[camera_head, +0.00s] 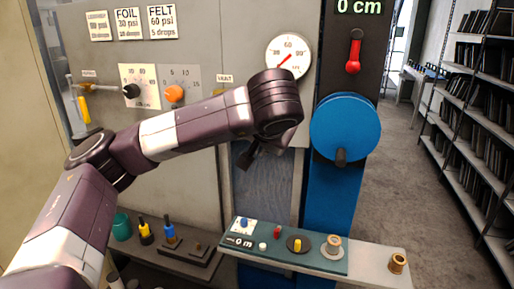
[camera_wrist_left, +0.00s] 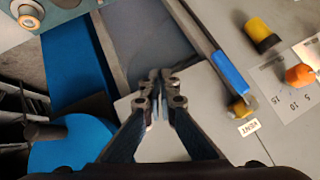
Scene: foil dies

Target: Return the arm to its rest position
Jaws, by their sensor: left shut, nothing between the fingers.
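My left arm comes in from the lower left of the head view and reaches across the grey machine panel (camera_head: 200,35). Its left gripper (camera_head: 248,158) hangs below the dark wrist, in front of the panel's lower recess, and is partly hidden by the wrist. In the left wrist view the fingers of the left gripper (camera_wrist_left: 160,78) are together at the tips, with nothing seen between them. The gripper appears apart from the tray and the blue wheel. My right arm is not in view.
A blue wheel (camera_head: 345,122) stands right of the wrist, below a red lever (camera_head: 354,52). A gauge (camera_head: 288,56) is just above the wrist. A green tray (camera_head: 312,261) with small knobs and parts lies below. Shelves (camera_head: 480,90) line the right; the floor between is clear.

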